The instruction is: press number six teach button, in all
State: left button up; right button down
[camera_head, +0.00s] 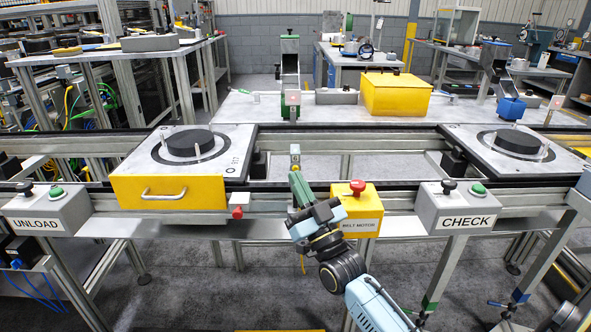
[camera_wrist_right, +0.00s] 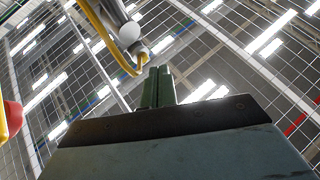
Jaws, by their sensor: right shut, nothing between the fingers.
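My right gripper (camera_head: 294,176) is in the lower middle of the head view, its green fingers pointing away over the conveyor's front rail. It also shows in the right wrist view (camera_wrist_right: 158,72), fingers together and empty. Just beyond the fingertips stands a small grey upright part with a yellowish lower piece (camera_head: 295,157). In the wrist view a grey fitting with a yellow cable (camera_wrist_right: 137,48) lies close beside the fingertips; I cannot tell whether they touch. No button marked six is readable. My left gripper is out of view.
A yellow belt-motion box (camera_head: 367,226) with a red button (camera_head: 357,186) stands right of my gripper. The UNLOAD box (camera_head: 70,214) is at left, the CHECK box (camera_head: 430,212) at right. Pallets (camera_head: 225,150) (camera_head: 550,160) with black discs sit on the conveyor.

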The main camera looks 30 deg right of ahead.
jog(key=shift+w+d, duration=0.1)
jog(key=shift+w+d, duration=0.15)
jog(key=shift+w, duration=0.1)
jog(key=shift+w+d, duration=0.25)
jog(key=shift+w, duration=0.15)
dwell(0.9)
dwell(0.4)
jog(key=shift+s+a+p, duration=0.45)
jog(key=shift+s+a, duration=0.05)
jog(key=shift+s, duration=0.25)
jog(key=shift+s+a+p, duration=0.4)
jog(key=shift+s+a, duration=0.05)
jog(key=shift+s, duration=0.25)
jog(key=shift+s+a+p, duration=0.4)
jog(key=shift+s+p, duration=0.05)
jog(key=shift+s, duration=0.3)
jog(key=shift+s+a+p, duration=0.4)
jog(key=shift+s+a, duration=0.05)
jog(key=shift+s, duration=0.25)
